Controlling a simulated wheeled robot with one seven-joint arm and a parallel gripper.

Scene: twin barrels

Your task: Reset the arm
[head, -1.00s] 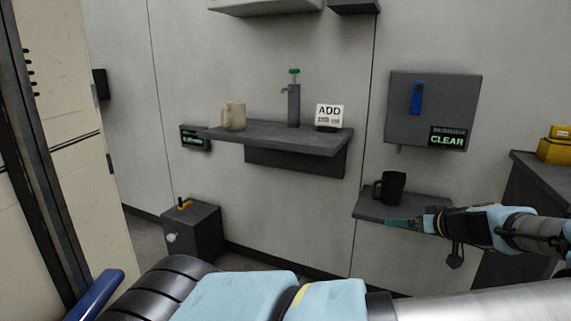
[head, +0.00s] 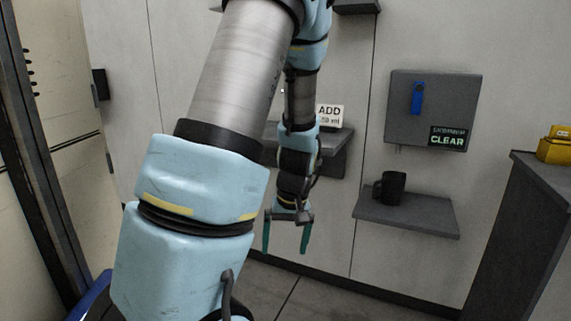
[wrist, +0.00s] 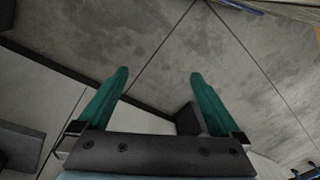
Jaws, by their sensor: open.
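My gripper (head: 286,240) hangs pointing down in the middle of the head view, in front of the wall and below the shelf with the sign. Its two teal fingers are spread apart with nothing between them. In the wrist view the open gripper (wrist: 157,90) faces the grey floor (wrist: 235,75). My arm is folded upward across the left and centre of the head view and hides much of the wall shelf behind it.
A black mug (head: 392,188) stands on the low right shelf (head: 425,217). A grey wall box (head: 440,100) with a blue lever (head: 417,98) and a CLEAR display (head: 448,137) hangs above it. An ADD sign (head: 330,116) stands on the partly hidden shelf (head: 335,145). A dark cabinet (head: 525,230) stands at right.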

